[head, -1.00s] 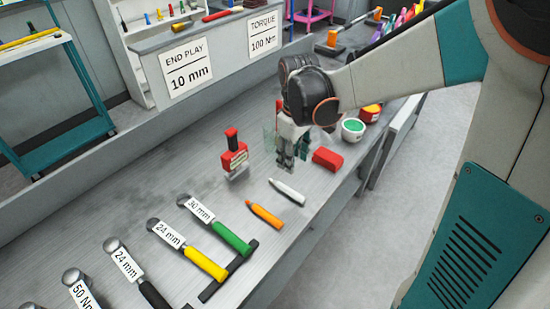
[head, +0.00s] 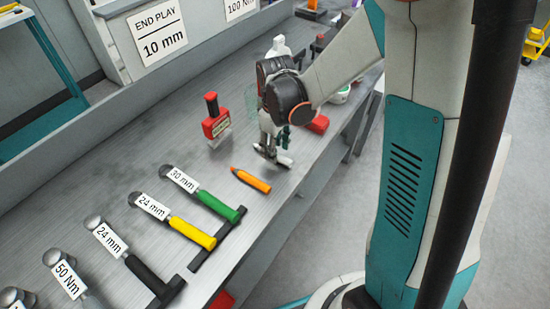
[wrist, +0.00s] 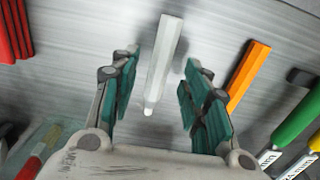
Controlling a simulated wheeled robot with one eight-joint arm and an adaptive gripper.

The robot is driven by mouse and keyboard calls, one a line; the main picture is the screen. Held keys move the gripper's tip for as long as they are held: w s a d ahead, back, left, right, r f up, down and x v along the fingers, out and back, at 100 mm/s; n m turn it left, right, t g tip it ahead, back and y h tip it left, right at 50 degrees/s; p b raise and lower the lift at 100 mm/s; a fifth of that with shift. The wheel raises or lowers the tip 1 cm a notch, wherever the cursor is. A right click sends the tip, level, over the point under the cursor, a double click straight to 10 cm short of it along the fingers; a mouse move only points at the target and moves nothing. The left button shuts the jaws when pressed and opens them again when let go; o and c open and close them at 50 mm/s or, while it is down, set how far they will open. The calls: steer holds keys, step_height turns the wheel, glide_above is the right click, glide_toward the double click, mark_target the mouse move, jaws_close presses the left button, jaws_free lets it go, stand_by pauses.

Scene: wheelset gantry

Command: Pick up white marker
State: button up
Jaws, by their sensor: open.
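The white marker (wrist: 164,58) lies on the grey bench between the two open fingers of my gripper (wrist: 157,85) in the wrist view. In the head view, my gripper (head: 270,155) points down over the marker and hides most of it. A white end of the marker (head: 285,161) shows at the fingertips. The wrist view shows a gap on both sides of the marker, and the fingers do not grip it. An orange marker (head: 251,180) lies to the left of my gripper in the head view, and it also shows right of the fingers in the wrist view (wrist: 248,75).
A red-handled tool (head: 215,120) stands left of my gripper. A red block (head: 318,124) lies just behind it. The bench (head: 100,180) is bare toward the left.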

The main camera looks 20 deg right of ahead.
step_height(320, 180, down, 2)
steer(key=shift+f, duration=0.2)
jaws_close()
step_height(320, 180, up, 20)
steer(key=p, duration=0.5)
steer(key=shift+p, duration=0.3)
